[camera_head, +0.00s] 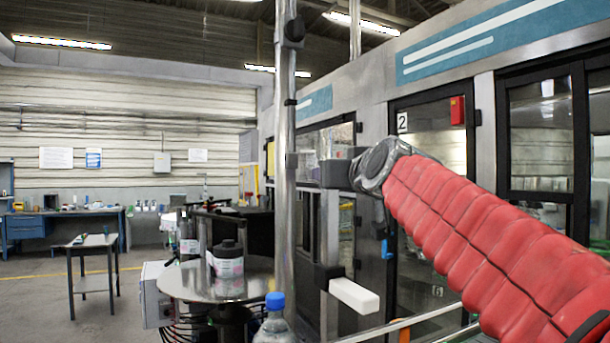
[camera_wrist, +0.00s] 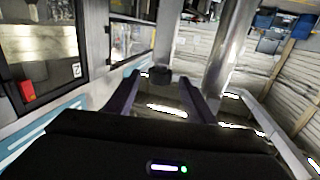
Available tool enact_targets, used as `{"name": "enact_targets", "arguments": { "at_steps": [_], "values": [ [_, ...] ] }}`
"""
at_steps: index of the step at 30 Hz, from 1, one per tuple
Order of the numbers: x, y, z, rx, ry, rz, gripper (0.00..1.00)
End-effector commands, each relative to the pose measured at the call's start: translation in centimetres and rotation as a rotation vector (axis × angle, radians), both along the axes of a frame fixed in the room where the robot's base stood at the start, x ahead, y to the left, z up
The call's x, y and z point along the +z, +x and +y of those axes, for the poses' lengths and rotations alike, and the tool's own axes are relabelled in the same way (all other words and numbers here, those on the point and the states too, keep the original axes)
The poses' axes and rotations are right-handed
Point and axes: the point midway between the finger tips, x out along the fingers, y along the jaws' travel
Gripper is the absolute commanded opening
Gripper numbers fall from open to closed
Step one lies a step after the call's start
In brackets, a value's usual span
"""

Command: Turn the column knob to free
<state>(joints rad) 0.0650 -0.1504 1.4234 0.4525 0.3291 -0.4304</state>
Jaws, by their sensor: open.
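The steel column (camera_head: 284,150) stands upright near the middle of the head view and also shows in the wrist view (camera_wrist: 229,48). A black knob (camera_head: 293,29) sits high on it in the head view. My gripper (camera_head: 312,165) is beside the column, well below that knob. In the wrist view my gripper (camera_wrist: 160,82) has its two dark fingers apart. The knob's setting is not readable.
A pale post (camera_head: 330,230) with a black bracket and white block (camera_head: 354,296) stands right of the column. A round metal table (camera_head: 190,288) holds dark bottles. A blue-capped bottle (camera_head: 275,320) is in front. The machine's glazed doors (camera_head: 430,130) are behind my arm.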

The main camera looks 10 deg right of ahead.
Motion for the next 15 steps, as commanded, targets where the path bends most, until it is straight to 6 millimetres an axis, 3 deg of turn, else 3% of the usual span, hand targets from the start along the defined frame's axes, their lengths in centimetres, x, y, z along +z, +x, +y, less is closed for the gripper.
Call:
{"name": "enact_targets", "arguments": {
  "at_steps": [6, 15],
  "values": [
    [-0.1, 2.5, 0.3, 0.002, -0.001, 0.001, 0.49],
    [0.0, 4.2, 0.4, 0.002, -0.002, -0.001, 0.49]
  ]
}}
